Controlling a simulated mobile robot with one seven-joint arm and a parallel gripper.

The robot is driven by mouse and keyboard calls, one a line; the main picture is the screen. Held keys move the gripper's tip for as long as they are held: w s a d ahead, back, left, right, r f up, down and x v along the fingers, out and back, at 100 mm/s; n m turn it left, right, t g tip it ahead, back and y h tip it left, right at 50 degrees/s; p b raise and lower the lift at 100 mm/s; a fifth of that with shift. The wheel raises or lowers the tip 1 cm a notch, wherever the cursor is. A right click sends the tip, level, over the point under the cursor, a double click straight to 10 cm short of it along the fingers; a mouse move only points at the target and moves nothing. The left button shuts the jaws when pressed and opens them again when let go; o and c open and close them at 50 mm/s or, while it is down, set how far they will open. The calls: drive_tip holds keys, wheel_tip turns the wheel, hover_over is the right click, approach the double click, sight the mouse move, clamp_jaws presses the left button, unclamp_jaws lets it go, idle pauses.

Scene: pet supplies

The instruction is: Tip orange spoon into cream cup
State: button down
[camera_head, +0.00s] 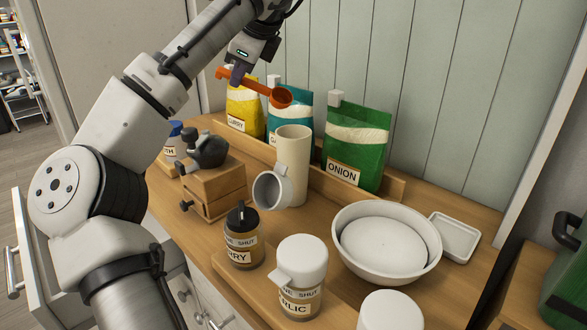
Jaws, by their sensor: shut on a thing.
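The orange spoon (255,88) is held in my gripper (237,74) by its handle end. Its round bowl (281,97) points right, above and slightly left of the tall cream cup (294,150), apart from it. What is in the bowl cannot be made out. The cream cup stands upright on the wooden counter, with its opening at the top. A grey round cup-like part (272,190) with its open side facing the camera sits in front of the cream cup; whether they are joined cannot be told. My gripper is shut on the handle.
Yellow (243,102), teal (290,115) and green (355,148) bags stand behind. A wooden grinder (212,190) is left. A black-lidded jar (243,245) and white-lidded jars (301,275) stand in front. A white bowl (386,270) and small dish (455,238) are right.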

drive_tip(key=r+p, duration=0.1)
drive_tip(key=p, duration=0.1)
drive_tip(key=shift+p, duration=0.4)
drive_tip(key=r+g+h+p, duration=0.1)
drive_tip(key=p, duration=0.5)
drive_tip(key=shift+g, duration=0.4)
drive_tip(key=p, duration=0.3)
drive_tip(key=shift+r+g+h, duration=0.25)
drive_tip(key=shift+g+h, duration=0.15)
drive_tip(key=p, duration=0.3)
drive_tip(key=shift+r+g+h, duration=0.25)
drive_tip(key=shift+g+h, duration=0.05)
drive_tip(key=p, duration=0.3)
drive_tip(key=shift+r+g, duration=0.2)
drive_tip(key=shift+g, duration=0.1)
drive_tip(key=h+p, duration=0.1)
drive_tip(key=p, duration=0.2)
drive_tip(key=shift+r+g, duration=0.25)
drive_tip(key=shift+g, duration=0.15)
drive_tip(key=shift+r+g+h, duration=0.1)
drive_tip(key=shift+g+h, duration=0.3)
drive_tip(key=shift+g, duration=0.2)
